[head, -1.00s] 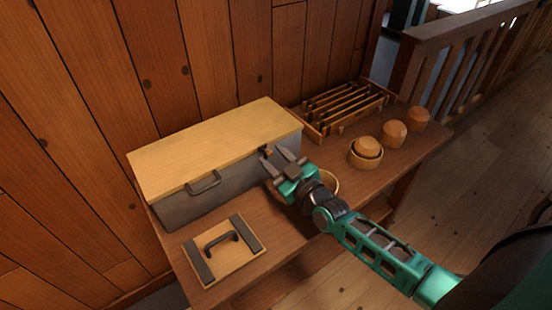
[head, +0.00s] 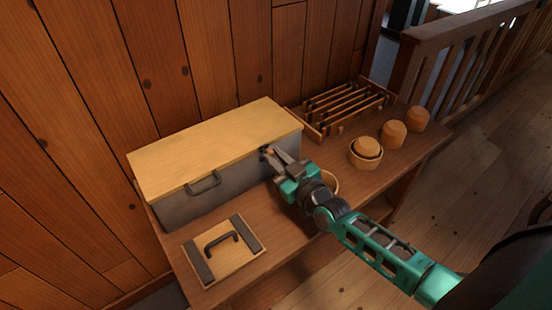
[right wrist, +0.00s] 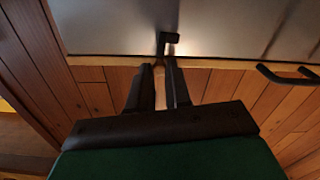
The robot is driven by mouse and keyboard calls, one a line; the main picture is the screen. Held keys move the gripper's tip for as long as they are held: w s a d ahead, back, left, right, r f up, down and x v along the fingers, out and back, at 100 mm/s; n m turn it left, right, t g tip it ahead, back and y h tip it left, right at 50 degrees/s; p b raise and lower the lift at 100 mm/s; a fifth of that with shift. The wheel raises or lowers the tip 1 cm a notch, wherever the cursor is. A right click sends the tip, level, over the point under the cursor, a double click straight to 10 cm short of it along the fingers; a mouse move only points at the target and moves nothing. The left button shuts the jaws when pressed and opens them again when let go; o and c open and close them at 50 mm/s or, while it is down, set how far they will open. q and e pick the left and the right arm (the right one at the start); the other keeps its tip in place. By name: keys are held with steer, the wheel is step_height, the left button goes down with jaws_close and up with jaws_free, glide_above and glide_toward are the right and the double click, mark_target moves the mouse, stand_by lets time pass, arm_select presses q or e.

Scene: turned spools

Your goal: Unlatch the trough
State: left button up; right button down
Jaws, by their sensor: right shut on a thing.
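The trough (head: 225,189) is a long grey box with a light wooden lid (head: 215,145) lying closed on it, standing on the wooden bench against the wall. A dark handle (head: 204,183) sits on its front; it also shows in the right wrist view (right wrist: 285,77). A small dark latch (right wrist: 168,40) is on the front near the right end, just below the lid. My right gripper (head: 272,155) is at that latch, its fingers closed together on it; the fingertips also show in the right wrist view (right wrist: 166,68). My left gripper is out of view.
A wooden panel with a dark handle (head: 222,250) lies in front of the trough. A slatted rack (head: 345,106) stands to its right. Several turned wooden pieces (head: 393,134) and a bowl (head: 366,157) stand along the bench. Another bowl (head: 331,182) is partly hidden behind my right arm.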

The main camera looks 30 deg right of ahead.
steer(key=m, duration=0.3)
steer(key=d+f+m+b, duration=0.1)
steer(key=m, duration=0.2)
steer(key=f+m, duration=0.1)
steer(key=m, duration=0.3)
steer(key=shift+w+d+f+b, duration=0.1)
steer(key=shift+d+f+b, duration=0.1)
steer(key=shift+d+b, duration=0.15)
stand_by(0.4)
steer(key=c, duration=1.1)
jaws_free()
steer(key=shift+o, duration=0.2)
steer(key=s+d, duration=0.2)
steer(key=s, duration=1)
steer(key=shift+s+p, duration=0.35)
steer(key=shift+s, duration=0.05)
